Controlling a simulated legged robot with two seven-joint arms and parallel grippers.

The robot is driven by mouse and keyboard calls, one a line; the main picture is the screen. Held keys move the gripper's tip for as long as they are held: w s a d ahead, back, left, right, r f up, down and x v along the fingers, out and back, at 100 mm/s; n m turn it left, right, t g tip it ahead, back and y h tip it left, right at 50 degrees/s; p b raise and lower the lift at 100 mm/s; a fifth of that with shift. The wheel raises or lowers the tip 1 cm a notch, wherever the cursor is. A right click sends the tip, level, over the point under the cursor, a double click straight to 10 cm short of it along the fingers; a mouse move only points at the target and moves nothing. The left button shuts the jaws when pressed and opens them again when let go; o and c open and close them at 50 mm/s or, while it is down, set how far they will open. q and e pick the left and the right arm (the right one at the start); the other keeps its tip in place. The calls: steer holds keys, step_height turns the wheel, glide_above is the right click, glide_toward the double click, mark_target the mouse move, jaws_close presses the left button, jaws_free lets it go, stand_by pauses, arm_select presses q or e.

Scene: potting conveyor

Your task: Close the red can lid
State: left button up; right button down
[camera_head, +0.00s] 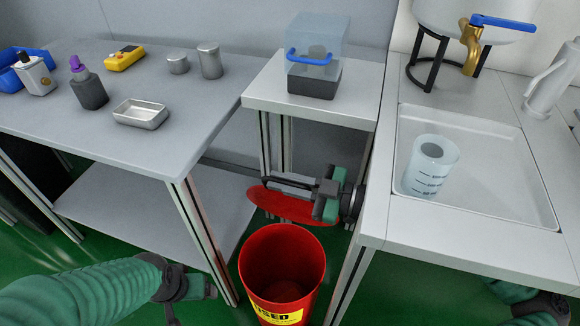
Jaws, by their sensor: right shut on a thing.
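The red can (282,262) stands on the green floor in the gap between the tables, with a yellow label low on its front. Its mouth is open. The red lid (290,209) is off the mouth, just behind and above the can's far rim, seen as a tilted disc. My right gripper (268,183) reaches in from the right and is shut on the lid near its far edge, covering part of it. My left gripper (188,288) is low at the left, beside the can and apart from it; its fingers are not clear.
The left table (160,70) holds bottles, a metal tray and small tins. A small middle table (335,105) bears a clear box with a blue handle. The right table (400,230) holds a white tray with a beaker. Table legs stand close around the can.

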steer(key=shift+s+f, duration=0.1)
steer(key=c, duration=1.5)
jaws_free()
steer(key=p+v, duration=0.4)
steer(key=v, duration=1.3)
steer(key=shift+f, duration=0.1)
